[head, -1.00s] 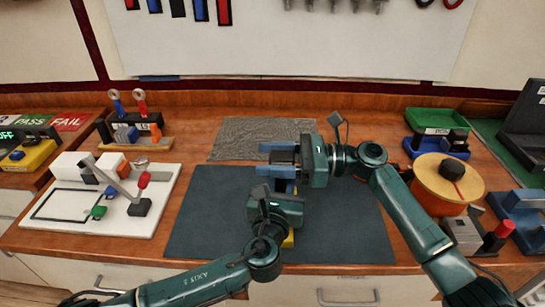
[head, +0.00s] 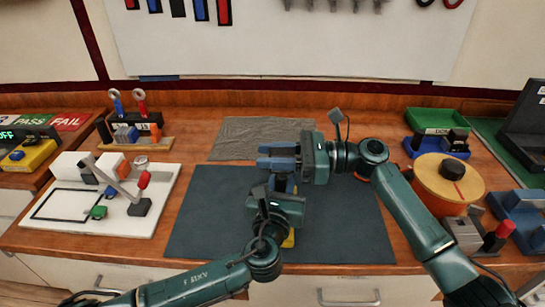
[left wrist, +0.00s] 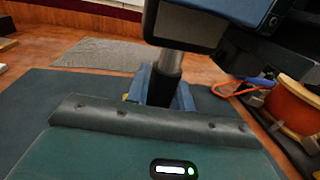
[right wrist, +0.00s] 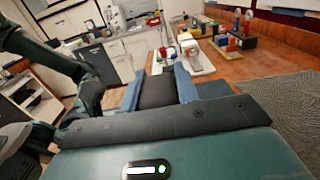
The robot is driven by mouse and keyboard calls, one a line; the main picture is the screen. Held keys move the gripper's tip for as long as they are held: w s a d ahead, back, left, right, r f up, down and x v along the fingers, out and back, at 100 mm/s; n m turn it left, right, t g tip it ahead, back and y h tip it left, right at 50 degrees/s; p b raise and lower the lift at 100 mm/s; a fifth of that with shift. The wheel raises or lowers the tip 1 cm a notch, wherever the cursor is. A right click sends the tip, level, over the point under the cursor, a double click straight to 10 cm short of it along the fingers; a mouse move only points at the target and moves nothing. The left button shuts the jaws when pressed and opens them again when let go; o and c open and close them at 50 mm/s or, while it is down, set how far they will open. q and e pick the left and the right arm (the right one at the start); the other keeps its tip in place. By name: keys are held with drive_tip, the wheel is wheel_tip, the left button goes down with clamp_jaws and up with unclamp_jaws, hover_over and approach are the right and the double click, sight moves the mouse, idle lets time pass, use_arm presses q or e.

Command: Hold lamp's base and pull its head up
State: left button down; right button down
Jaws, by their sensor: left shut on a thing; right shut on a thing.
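The lamp is mostly hidden by my grippers in the head view. In the left wrist view its black lower sleeve (left wrist: 160,90) stands between the blue fingers of my left gripper (head: 281,184), which is shut on it. A bare silver stem (left wrist: 170,62) rises from the sleeve to the dark lamp head (left wrist: 190,28). My right gripper (head: 278,155), just above and behind the left one, is shut on the lamp head, which shows as a dark block (right wrist: 157,92) between its fingers in the right wrist view. The lamp's foot is hidden.
A dark mat (head: 340,220) lies under the grippers, with a grey textured cloth (head: 240,138) behind it. A white board (head: 60,195) with a lever stands at left. An orange spool (head: 440,190), a green tray (head: 435,120) and a red-knobbed box (head: 465,235) stand at right.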

sight(274, 151)
use_arm(q)
drive_tip(key=shift+f, duration=0.1)
use_arm(e)
wheel_tip(274, 151, up, 7)
drive_tip(key=shift+r, duration=0.1)
drive_tip(key=c, duration=1)
unclamp_jaws()
drive_tip(key=shift+c, duration=0.2)
drive_tip(key=shift+f, duration=0.2)
drive_tip(key=shift+d, duration=0.1)
drive_tip(key=d, duration=1.2)
use_arm(q)
drive_tip(key=c, duration=1.1)
unclamp_jaws()
drive_tip(key=shift+c, duration=0.2)
use_arm(e)
drive_tip(key=shift+a, duration=0.1)
